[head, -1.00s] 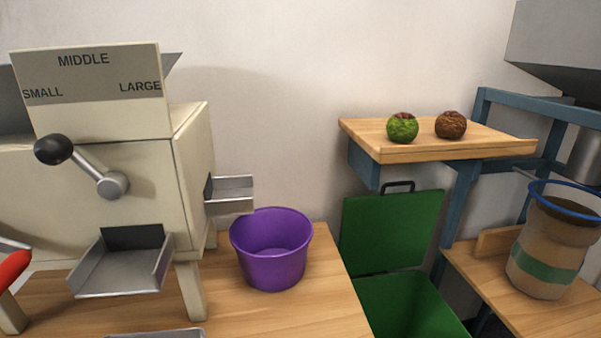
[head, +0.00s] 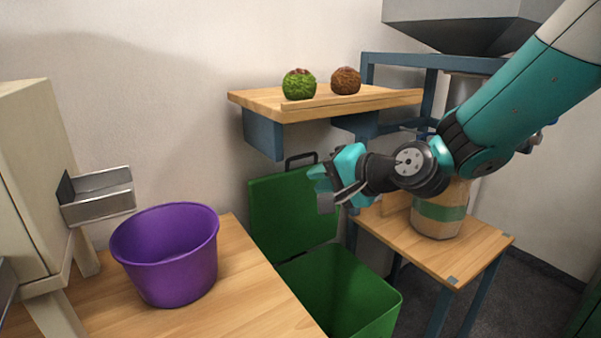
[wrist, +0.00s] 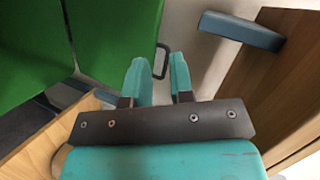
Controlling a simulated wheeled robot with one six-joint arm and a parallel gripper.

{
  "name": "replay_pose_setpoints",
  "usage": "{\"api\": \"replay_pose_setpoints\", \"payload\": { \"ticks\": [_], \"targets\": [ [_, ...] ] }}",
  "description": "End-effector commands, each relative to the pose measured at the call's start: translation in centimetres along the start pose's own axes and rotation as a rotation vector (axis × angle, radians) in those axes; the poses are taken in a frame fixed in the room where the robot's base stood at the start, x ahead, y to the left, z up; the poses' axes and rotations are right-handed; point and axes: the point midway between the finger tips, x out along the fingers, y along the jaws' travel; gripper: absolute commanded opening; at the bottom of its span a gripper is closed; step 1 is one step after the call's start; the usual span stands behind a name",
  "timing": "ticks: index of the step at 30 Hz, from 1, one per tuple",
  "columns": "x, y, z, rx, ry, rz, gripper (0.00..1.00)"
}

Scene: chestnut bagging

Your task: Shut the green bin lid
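The green bin (head: 345,290) stands on the floor between the two tables, its top open. Its green lid (head: 285,212) is swung up and leans back near the wall, with a dark handle (head: 300,160) on its upper edge. My gripper (head: 318,187) is in front of the lid's upper right part in the head view. In the wrist view the lid (wrist: 115,35) fills the upper left. The handle (wrist: 161,60) shows just beyond the teal fingertips (wrist: 158,75). The fingers are apart with a gap between them, and nothing is held.
A wooden shelf (head: 390,101) with a green burr (head: 299,84) and a brown one (head: 346,80) is above the lid. A purple bucket (head: 165,255) is on the left table. A brown sack (head: 440,212) stands on the right table.

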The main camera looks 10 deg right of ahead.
Motion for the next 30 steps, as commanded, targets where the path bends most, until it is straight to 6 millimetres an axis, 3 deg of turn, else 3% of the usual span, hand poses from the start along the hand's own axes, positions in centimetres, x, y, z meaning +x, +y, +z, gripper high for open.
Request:
{"api": "replay_pose_setpoints", "payload": {
  "ticks": [1,3,7,14,30],
  "targets": [
    [1.0,1.8,-2.2,0.093,0.081,-0.042,0.22],
    [1.4,2.8,-4.8,0.197,0.172,-0.103,0.22],
    [1.5,3.8,-7.8,0.309,0.274,-0.179,0.22],
    [3.2,3.4,-9.4,0.338,0.303,-0.204,0.22],
    [14.4,1.9,-13.1,0.334,0.302,-0.202,0.22]
  ]
}}
